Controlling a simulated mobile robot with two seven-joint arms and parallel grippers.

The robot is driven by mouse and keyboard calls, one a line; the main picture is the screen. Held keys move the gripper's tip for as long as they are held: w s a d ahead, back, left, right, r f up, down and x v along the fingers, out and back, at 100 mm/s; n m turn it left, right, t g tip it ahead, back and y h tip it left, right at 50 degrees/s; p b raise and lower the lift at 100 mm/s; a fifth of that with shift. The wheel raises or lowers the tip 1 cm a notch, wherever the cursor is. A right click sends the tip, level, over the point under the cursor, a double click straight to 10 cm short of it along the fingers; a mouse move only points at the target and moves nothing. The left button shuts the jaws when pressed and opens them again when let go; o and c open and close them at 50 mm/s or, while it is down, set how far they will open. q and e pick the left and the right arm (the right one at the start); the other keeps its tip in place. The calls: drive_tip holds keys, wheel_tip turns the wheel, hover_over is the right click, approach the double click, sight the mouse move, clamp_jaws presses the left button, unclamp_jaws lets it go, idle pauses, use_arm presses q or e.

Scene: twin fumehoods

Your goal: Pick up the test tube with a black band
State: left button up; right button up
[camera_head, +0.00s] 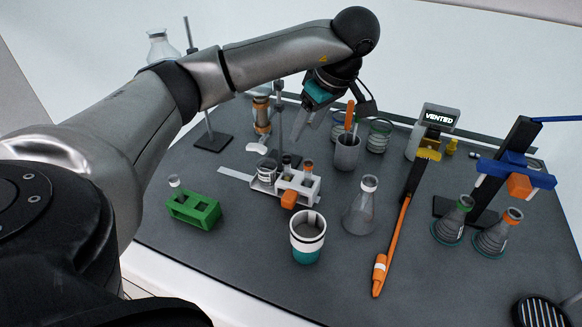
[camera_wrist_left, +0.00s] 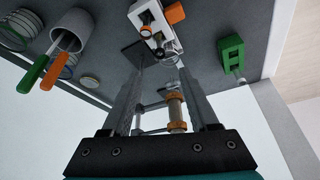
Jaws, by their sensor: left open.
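A white test tube rack (camera_head: 298,186) stands mid-table. In it, a tube with a black band (camera_head: 286,162) stands upright beside a tube with an orange band (camera_head: 308,166). My left gripper (camera_head: 306,130) is open and empty, above and behind the rack, apart from the tubes. Its two fingers also show in the wrist view (camera_wrist_left: 160,78). My right gripper is not in view.
A green rack (camera_head: 193,209) holding a tube stands left, a teal-and-white cup (camera_head: 308,236) in front. A flask (camera_head: 359,205) is right of the rack, and a grey cup with tools (camera_head: 346,152) behind it. A stand (camera_head: 279,125) rises close to the gripper.

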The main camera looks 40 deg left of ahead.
sight(288, 157)
use_arm(q)
drive_tip(key=b+x, duration=0.1)
drive_tip(key=x, duration=0.7)
drive_tip(key=shift+s+a+f+b, duration=0.1)
drive_tip(key=shift+a+f+b, duration=0.2)
drive_tip(key=shift+b, duration=0.1)
drive_tip(key=x, duration=0.6)
drive_tip(key=shift+w+a, duration=0.25)
drive_tip(key=shift+a, duration=0.1)
clamp_jaws()
